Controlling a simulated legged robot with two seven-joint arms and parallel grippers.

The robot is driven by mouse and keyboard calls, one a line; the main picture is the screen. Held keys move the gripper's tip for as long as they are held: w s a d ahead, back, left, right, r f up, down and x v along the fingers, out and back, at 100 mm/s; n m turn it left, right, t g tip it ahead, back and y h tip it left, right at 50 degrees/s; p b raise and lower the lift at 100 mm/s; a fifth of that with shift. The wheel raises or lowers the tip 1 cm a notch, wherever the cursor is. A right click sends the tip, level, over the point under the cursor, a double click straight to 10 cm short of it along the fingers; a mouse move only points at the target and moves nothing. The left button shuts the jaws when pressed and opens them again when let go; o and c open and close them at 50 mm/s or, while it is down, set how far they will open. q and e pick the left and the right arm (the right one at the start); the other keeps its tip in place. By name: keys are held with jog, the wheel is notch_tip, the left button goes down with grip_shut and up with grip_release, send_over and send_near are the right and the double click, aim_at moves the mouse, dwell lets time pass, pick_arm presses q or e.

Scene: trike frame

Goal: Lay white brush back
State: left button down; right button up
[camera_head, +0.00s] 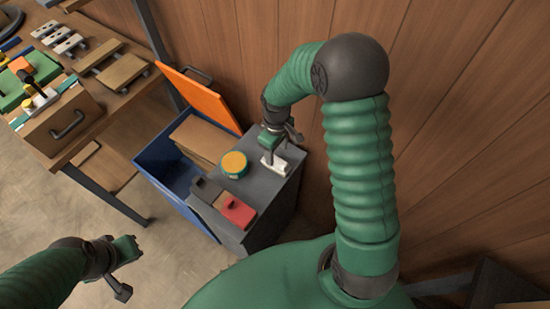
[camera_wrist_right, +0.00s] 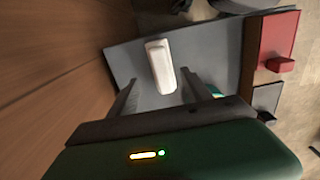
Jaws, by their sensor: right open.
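The white brush (camera_head: 273,167) lies on the grey cabinet top (camera_head: 256,191) near the wooden wall. In the wrist view the right gripper (camera_wrist_right: 160,88) is open with nothing held, one finger on each side of the brush's line. My left gripper (camera_head: 127,268) is open and empty above the floor at lower left.
A round yellow-and-teal tin (camera_head: 234,164), a red block (camera_head: 237,211) and a dark block (camera_head: 206,190) sit on the cabinet. Beside it stands a blue bin (camera_head: 163,162) with a raised orange lid (camera_head: 200,98). A cluttered workbench (camera_head: 108,118) is at the left.

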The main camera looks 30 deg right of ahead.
aim_at(277, 158)
notch_tip(277, 158, up, 4)
jog(key=shift+d+r, duration=0.1)
jog(key=s+a+r+m+t+p, duration=0.2)
jog(key=s+a+r+m+p, duration=0.1)
jog(key=s+a+r, duration=0.3)
jog(key=s+a+m, duration=0.1)
jog(key=s+a, duration=0.1)
jog(key=s, duration=0.2)
jog(key=shift+r+t, duration=0.3)
jog(key=shift+r, duration=0.1)
jog(key=shift+w, duration=0.15)
